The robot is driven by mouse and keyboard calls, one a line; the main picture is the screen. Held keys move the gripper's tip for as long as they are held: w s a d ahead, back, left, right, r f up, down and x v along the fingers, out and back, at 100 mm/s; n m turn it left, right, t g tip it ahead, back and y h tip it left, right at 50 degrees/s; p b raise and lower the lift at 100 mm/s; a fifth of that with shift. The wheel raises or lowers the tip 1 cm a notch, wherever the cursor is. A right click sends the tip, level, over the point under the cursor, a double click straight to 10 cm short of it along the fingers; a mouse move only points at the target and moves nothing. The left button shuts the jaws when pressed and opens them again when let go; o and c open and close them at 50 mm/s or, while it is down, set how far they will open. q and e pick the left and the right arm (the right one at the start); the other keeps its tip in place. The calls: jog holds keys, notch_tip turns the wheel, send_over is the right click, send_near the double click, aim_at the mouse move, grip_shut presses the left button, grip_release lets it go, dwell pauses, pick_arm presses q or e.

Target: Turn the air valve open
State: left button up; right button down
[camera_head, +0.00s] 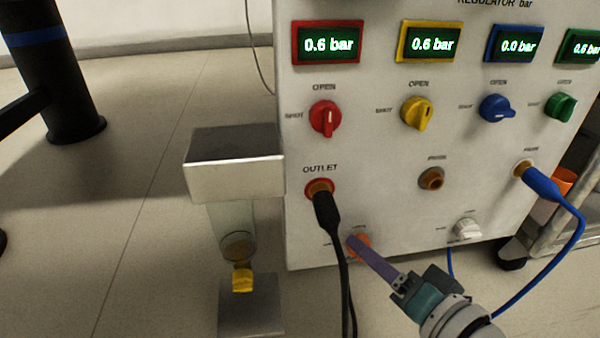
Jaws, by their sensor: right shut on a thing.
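The white regulator panel (400,160) carries a red knob (325,118), a yellow knob (417,113), a blue knob (496,108) and a green knob (561,107), each under a lit display. The blue knob's display reads 0.0 bar; the red and yellow ones read 0.6 bar. No readable label tells which knob is the air valve. Low on the panel is an orange knob (364,243). My right gripper (356,242) reaches it from the lower right, its long purplish fingers shut on it and partly covering it. The left gripper is out of view.
A black hose (330,220) hangs from the outlet, left of my right gripper. A blue hose (575,225) loops down at the right. A white knob (467,229) sits low on the panel. A metal stand with a glass tube (233,222) is left of the panel.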

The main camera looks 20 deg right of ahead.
dwell(0.4)
jog(key=shift+c, duration=2.2)
grip_release()
jog(key=p+v, duration=0.5)
jog(key=v, duration=0.5)
jog(key=shift+d, duration=0.1)
